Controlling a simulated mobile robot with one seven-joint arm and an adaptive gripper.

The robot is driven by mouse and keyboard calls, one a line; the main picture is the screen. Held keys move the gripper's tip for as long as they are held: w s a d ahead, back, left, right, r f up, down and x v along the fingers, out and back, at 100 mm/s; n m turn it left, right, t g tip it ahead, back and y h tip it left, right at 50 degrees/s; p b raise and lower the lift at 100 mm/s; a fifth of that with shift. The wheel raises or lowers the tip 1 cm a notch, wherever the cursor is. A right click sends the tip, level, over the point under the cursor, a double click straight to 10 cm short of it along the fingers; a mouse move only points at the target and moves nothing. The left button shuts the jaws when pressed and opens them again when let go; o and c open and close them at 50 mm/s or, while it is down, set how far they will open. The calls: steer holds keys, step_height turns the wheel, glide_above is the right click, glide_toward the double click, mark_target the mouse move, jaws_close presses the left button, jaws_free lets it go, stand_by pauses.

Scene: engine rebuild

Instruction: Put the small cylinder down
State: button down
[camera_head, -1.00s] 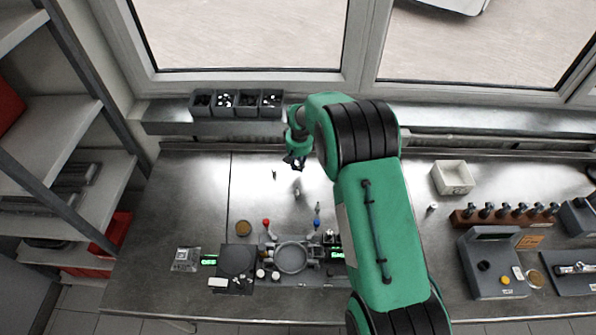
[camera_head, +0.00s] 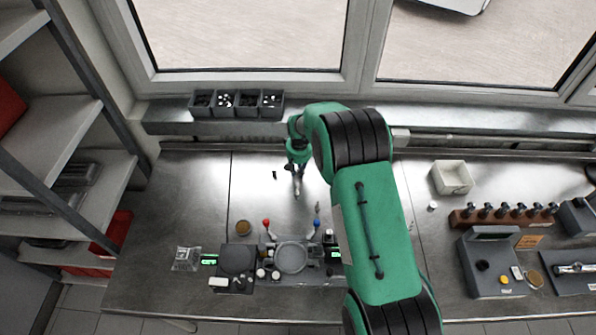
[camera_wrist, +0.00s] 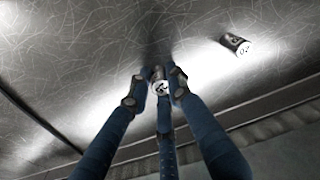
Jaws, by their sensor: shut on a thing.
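My gripper (camera_head: 297,170) is over the back middle of the steel bench; it also shows in the wrist view (camera_wrist: 157,80). Its blue fingers are shut on the small cylinder (camera_wrist: 159,86), whose pale marked end shows between the fingertips. In the head view the held cylinder is too small to make out. I cannot tell whether it touches the bench. A second small metal cylinder (camera_wrist: 236,44) with a marked end is apart from the gripper, at upper right in the wrist view.
A small dark piece (camera_head: 275,175) lies left of the gripper. The fixture with red and blue knobs (camera_head: 291,258) stands at the front. Dark bins (camera_head: 237,104) sit on the back ledge. A white box (camera_head: 453,177) is at right. Bare bench (camera_head: 190,200) is free at left.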

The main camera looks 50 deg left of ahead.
steer(key=shift+f, duration=0.1)
steer(key=c, duration=2)
jaws_free()
steer(key=shift+f, duration=0.1)
steer(key=o, duration=0.4)
steer(key=shift+r, duration=0.25)
steer(key=shift+s+d+r+b, duration=0.15)
steer(key=shift+r+b, duration=0.1)
steer(key=shift+r, duration=1.75)
steer(key=shift+d+r+b, duration=0.15)
steer(key=shift+r+b, duration=0.15)
steer(key=shift+r, duration=1.65)
steer(key=shift+s+d+r+b, duration=0.15)
steer(key=shift+r+b, duration=0.1)
steer(key=shift+r, duration=1.75)
steer(key=shift+w, duration=0.1)
